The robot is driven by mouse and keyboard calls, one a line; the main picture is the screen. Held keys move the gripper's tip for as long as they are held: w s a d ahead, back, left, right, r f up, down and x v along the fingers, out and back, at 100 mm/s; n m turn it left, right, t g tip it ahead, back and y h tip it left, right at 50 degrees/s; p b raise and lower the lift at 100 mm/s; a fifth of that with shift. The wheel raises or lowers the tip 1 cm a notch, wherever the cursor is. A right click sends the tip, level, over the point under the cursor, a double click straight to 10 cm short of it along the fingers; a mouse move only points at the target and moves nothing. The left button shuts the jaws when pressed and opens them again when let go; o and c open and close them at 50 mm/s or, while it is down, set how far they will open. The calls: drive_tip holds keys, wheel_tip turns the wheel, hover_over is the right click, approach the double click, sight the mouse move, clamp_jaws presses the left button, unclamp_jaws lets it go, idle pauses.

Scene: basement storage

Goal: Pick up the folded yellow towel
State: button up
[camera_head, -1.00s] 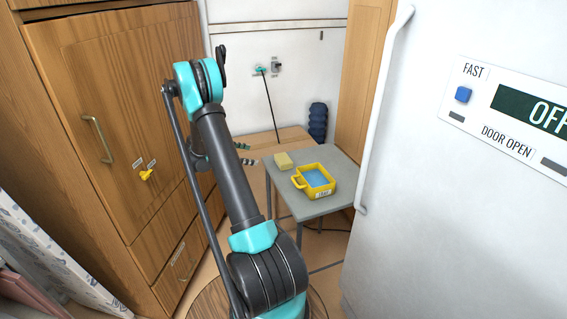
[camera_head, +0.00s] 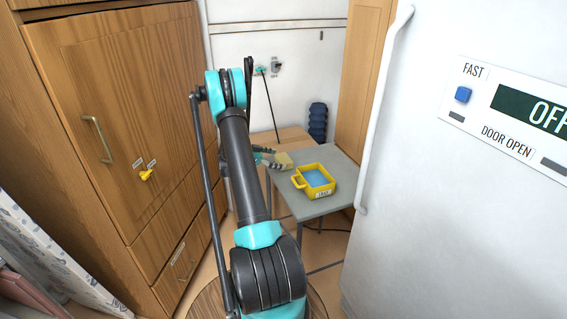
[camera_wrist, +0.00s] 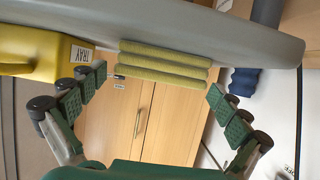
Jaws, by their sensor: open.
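The folded yellow towel (camera_head: 285,160) lies on the far left part of a small grey table. In the wrist view the towel (camera_wrist: 164,62) shows as stacked yellow-green folds against the grey tabletop, seen rolled over. My gripper (camera_head: 267,156) is at the table's left edge, close beside the towel. In the wrist view my gripper (camera_wrist: 158,84) is open, with its green padded fingers spread to either side of the towel. Nothing is between the fingers; whether a fingertip touches the towel I cannot tell.
A yellow tray (camera_head: 300,184) with a blue inside stands on the grey table (camera_head: 312,208), near the towel. In the wrist view the tray (camera_wrist: 40,55) is close to the left finger. A white appliance (camera_head: 450,220) stands right, wooden cabinets (camera_head: 120,120) left.

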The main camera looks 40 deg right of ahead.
sight(283, 158)
drive_tip(key=x, duration=0.2)
drive_tip(key=shift+d+f, duration=0.2)
drive_tip(key=shift+d, duration=0.15)
drive_tip(key=shift+s, duration=0.1)
drive_tip(key=c, duration=1)
drive_tip(key=shift+r, duration=0.1)
wheel_tip(283, 158, up, 20)
idle(0.4)
